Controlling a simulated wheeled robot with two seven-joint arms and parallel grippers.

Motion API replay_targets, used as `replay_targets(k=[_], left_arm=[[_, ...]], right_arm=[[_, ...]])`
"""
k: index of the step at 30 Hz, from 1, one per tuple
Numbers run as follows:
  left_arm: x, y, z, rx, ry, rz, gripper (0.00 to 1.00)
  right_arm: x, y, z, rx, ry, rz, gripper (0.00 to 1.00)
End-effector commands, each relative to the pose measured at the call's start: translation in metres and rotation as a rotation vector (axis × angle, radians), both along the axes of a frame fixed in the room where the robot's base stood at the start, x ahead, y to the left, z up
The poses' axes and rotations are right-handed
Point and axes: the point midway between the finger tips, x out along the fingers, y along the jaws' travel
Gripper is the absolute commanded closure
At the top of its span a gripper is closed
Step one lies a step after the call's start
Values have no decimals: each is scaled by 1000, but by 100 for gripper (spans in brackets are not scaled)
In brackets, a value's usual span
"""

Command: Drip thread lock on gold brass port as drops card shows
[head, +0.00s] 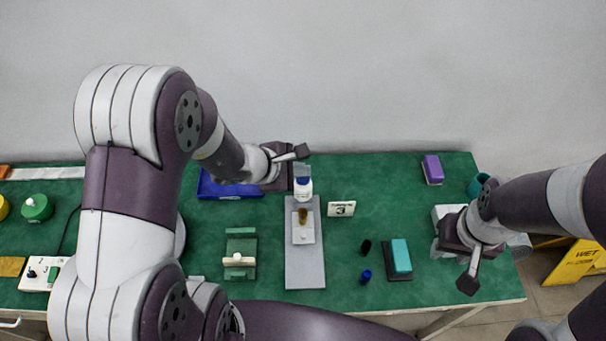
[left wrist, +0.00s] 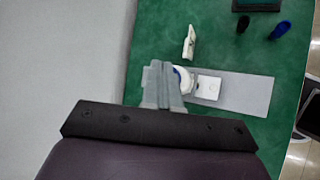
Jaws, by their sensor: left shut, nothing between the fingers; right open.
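A gold brass port (head: 303,215) stands upright on a white block (head: 303,236) on a grey plate. A white bottle with a blue band (head: 304,189) stands just behind it; it also shows in the left wrist view (left wrist: 184,79), partly hidden by the fingers. The drops card (head: 342,209) reads 3 and stands right of the port. My left gripper (head: 302,171) is shut and empty, its fingertips close to the bottle's top; whether they touch it I cannot tell. My right gripper (head: 456,250) is open over the table's right end, apart from these things.
The grey plate (head: 305,270) runs toward the table front. A blue tray (head: 229,190) lies left, a green fixture (head: 240,258) in front of it. Black (head: 366,246) and blue (head: 365,276) caps and a teal block (head: 401,256) lie right. A purple block (head: 433,169) is back right.

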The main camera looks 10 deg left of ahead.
Motion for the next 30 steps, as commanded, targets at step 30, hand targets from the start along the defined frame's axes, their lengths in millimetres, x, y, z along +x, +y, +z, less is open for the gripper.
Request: replay_targets(k=[30], left_arm=[[0,0,1,1,1,0,100]], right_arm=[[0,0,-2,0,0,0,57]])
